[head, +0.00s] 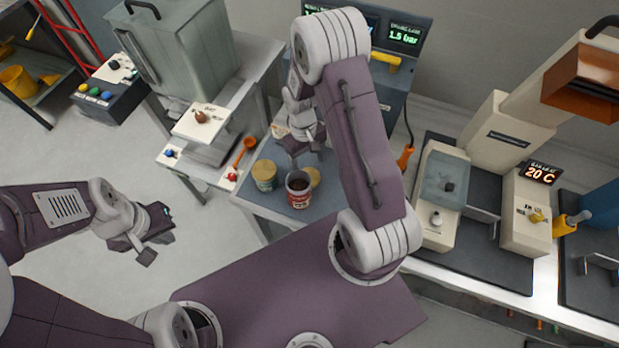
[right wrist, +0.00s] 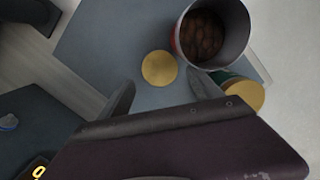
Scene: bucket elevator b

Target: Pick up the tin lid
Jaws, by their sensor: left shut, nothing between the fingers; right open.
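The tin lid (head: 315,178) is a flat gold disc on the blue-grey table, partly hidden behind the open red tin (head: 298,198) in the head view. In the right wrist view the lid (right wrist: 159,68) lies flat beside the red tin (right wrist: 180,38), which holds brown contents. My right gripper (head: 306,152) is open and empty above the table near the lid. In the right wrist view its fingers (right wrist: 163,92) show on either side, just below the lid in the picture. My left gripper (head: 156,240) is shut and empty, over the floor at the left.
A green tin with a gold top (head: 264,175) stands beside the red tin. A white stand (head: 203,122) with an orange scoop (head: 244,151) is to the left. A console with displays (head: 408,40) stands behind. A bench with machines (head: 470,240) is at the right.

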